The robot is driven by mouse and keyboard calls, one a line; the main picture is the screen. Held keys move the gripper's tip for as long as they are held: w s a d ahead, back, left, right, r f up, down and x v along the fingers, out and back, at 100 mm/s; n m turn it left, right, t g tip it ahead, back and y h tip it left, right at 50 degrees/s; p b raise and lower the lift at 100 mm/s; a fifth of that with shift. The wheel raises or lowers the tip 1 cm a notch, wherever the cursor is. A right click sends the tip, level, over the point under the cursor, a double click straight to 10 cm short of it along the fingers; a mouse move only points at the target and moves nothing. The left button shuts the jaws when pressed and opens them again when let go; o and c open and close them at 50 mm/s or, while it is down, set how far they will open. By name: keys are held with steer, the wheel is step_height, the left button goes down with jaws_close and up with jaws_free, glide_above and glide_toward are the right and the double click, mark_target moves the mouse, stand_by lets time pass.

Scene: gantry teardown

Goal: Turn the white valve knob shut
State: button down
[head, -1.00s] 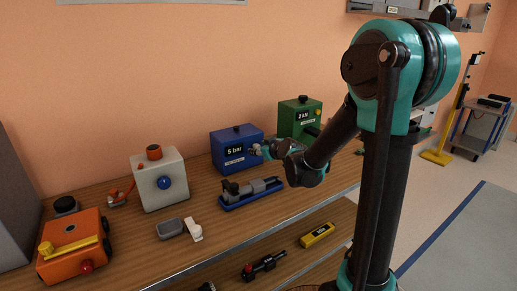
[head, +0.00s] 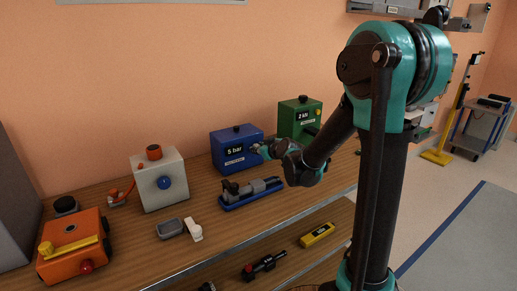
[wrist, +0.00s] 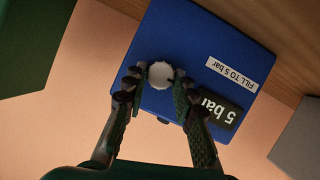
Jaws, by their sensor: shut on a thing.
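The white valve knob (wrist: 160,74) is a small ribbed knob on the face of a blue box (wrist: 165,35). In the wrist view, my gripper (wrist: 160,81) has one finger on each side of the knob and is shut on it. The box carries a dark display (wrist: 219,109) reading "5 bar" and a white label (wrist: 227,71) reading "FILL TO 5 bar". In the head view the blue box (head: 228,143) stands at the back of the bench, with my gripper (head: 258,149) at its right side. The knob is hard to make out there.
A green box (head: 299,115) stands right of the blue box. A blue-based fixture (head: 250,194) lies in front, below my wrist. A white box (head: 158,183) with a blue knob and an orange unit (head: 72,245) are left.

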steer(key=shift+w+d+f+m+g+y, duration=0.15)
steer(key=shift+m+g+y, duration=0.3)
steer(key=shift+m+y, duration=1.25)
steer(key=shift+w+d+f+m+g+y, duration=0.15)
steer(key=shift+m+g+y, duration=0.5)
steer(key=shift+m, duration=1.9)
steer(key=shift+d+f+m+g+y, duration=0.1)
steer(key=shift+d+m+g+y, duration=0.1)
steer(key=shift+m+y, duration=1.6)
steer(key=shift+m+h, duration=0.35)
steer(key=shift+m, duration=0.1)
steer(key=c, duration=1.2)
jaws_free()
